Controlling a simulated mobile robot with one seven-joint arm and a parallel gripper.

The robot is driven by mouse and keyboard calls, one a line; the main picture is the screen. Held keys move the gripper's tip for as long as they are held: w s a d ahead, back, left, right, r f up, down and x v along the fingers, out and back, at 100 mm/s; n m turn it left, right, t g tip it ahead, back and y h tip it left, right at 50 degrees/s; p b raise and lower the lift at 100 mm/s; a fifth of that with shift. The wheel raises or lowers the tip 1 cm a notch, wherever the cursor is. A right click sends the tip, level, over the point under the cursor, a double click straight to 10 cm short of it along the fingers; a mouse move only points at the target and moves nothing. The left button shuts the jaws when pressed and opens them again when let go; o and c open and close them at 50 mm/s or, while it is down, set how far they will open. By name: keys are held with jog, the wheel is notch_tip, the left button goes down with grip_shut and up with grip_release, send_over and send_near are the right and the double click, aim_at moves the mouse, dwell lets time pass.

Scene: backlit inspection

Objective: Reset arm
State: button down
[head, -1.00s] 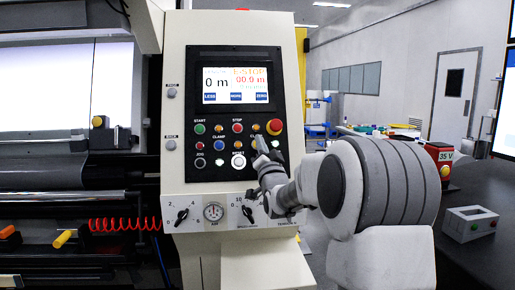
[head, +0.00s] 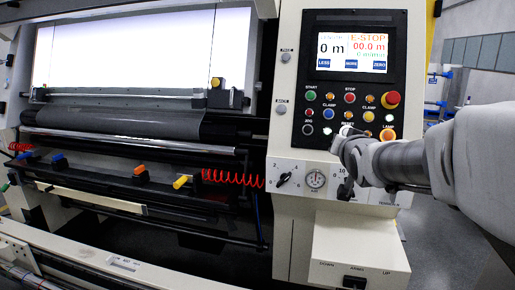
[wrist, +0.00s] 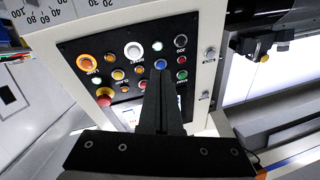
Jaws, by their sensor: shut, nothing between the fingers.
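My gripper (head: 345,134) is in front of the lower part of the control panel's black button plate (head: 306,84), at the end of my arm coming in from the right. In the wrist view its two dark fingers (wrist: 160,78) are together with nothing between them, tips pointing at the button rows. They overlap the plate just below a blue button (wrist: 160,64) in that picture. I cannot tell whether the tips touch the panel. The screen (head: 351,50) above the buttons reads E-STOP in red and 0 m.
A red emergency-stop knob (head: 390,99) sits right of the buttons. The roller machine with a bright backlit panel (head: 140,48) fills the left. Grey floor (head: 450,240) shows at right.

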jog(key=s+a+f+n+g, duration=0.25)
jog(key=s+f, duration=0.25)
jog(key=s, duration=0.5)
jog(key=s+a+f+n+g+y, duration=0.1)
jog(key=s+f+g, duration=0.35)
jog(key=s, duration=0.55)
jog(key=s+a+f+n+g, duration=0.1)
jog(key=s+a+f+g, duration=0.3)
jog(key=s, duration=0.7)
notch_tip(320, 180, up, 13)
jog(key=d+p, duration=0.1)
jog(key=p, duration=1.2)
jog(key=shift+s+d+t+p, duration=0.3)
jog(key=shift+t+p, duration=0.1)
jog(key=shift+f, duration=0.1)
